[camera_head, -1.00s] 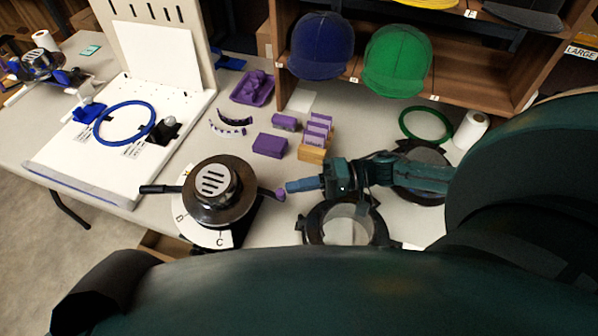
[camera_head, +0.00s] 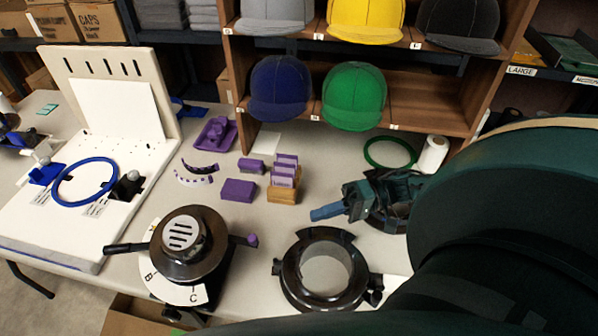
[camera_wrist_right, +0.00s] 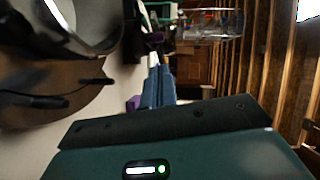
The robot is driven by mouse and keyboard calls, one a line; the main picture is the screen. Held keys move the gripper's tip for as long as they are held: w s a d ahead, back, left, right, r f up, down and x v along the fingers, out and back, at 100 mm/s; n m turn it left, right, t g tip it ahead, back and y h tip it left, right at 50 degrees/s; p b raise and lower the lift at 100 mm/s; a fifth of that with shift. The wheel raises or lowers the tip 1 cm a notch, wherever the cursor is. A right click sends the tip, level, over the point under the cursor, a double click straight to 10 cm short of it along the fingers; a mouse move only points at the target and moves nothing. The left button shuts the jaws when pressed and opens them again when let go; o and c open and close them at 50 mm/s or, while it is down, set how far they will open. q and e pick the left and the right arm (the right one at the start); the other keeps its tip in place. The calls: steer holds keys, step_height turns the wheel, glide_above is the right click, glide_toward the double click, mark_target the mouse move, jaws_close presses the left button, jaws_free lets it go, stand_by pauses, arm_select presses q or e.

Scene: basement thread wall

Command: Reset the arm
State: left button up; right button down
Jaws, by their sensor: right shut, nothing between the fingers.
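My right gripper (camera_head: 318,212) is shut and empty. Its blue fingers point left above the table, between the wooden block holder and the black ring-shaped fixture. The closed fingers also show in the right wrist view (camera_wrist_right: 157,88). My right arm comes in from the right and covers much of the lower right of the head view. A round black machine (camera_head: 188,245) with a slotted silver top, a black handle and a purple knob (camera_head: 251,240) stands to the left, apart from the gripper. My left gripper is not in view.
A black ring fixture (camera_head: 292,278) stands just below the gripper. Behind are a wooden holder with purple cards (camera_head: 284,194), a purple box (camera_head: 238,190) and a green hoop (camera_head: 368,154). A shelf holds caps, including a green one (camera_head: 353,95). A white board with a blue hoop (camera_head: 56,188) is left.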

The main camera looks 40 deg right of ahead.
steer(key=shift+v, duration=0.8)
